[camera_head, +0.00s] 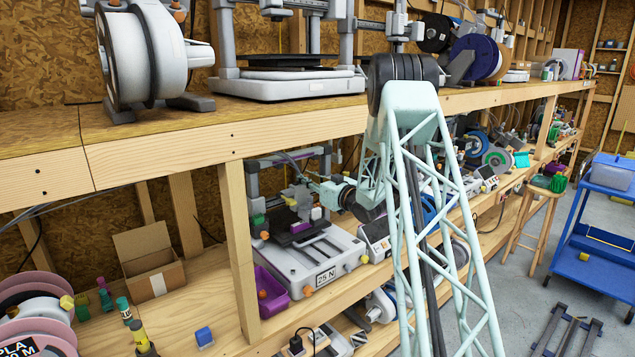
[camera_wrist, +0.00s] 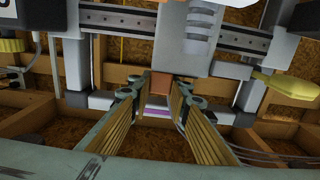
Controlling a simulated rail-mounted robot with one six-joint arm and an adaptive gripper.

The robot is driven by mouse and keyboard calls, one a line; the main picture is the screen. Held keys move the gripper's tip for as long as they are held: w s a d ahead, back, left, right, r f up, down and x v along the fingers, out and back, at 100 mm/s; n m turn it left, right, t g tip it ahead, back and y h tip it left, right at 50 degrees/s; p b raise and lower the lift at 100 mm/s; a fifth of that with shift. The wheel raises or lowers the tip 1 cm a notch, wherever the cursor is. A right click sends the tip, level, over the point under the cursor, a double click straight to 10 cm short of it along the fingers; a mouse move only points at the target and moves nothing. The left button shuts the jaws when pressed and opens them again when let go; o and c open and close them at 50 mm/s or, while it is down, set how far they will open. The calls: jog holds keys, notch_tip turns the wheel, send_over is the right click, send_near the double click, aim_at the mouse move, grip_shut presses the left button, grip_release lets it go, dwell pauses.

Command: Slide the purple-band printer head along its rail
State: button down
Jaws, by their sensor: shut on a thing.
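The head's horizontal rail (camera_wrist: 118,19) runs across the top of the wrist view. My gripper (camera_wrist: 160,84) is shut on the head's lower part, an orange-brown block between the fingertips. In the head view my gripper (camera_head: 314,187) reaches the head from the right. A purple strip (camera_wrist: 152,112) shows below; I cannot tell whether it belongs to the head.
The upper shelf edge (camera_head: 290,128) and a wooden post (camera_head: 238,250) stand close to the printer. A purple bin (camera_head: 270,292) sits at its left front. A yellow knob (camera_wrist: 284,84) sticks out at the right. An open cardboard box (camera_head: 150,262) lies farther left.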

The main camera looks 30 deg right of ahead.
jog(key=shift+d, duration=0.4)
jog(key=c, duration=2.4)
grip_release()
jog(key=s, duration=1.2)
jog(key=shift+d, duration=0.45)
jog(key=shift+w, duration=0.1)
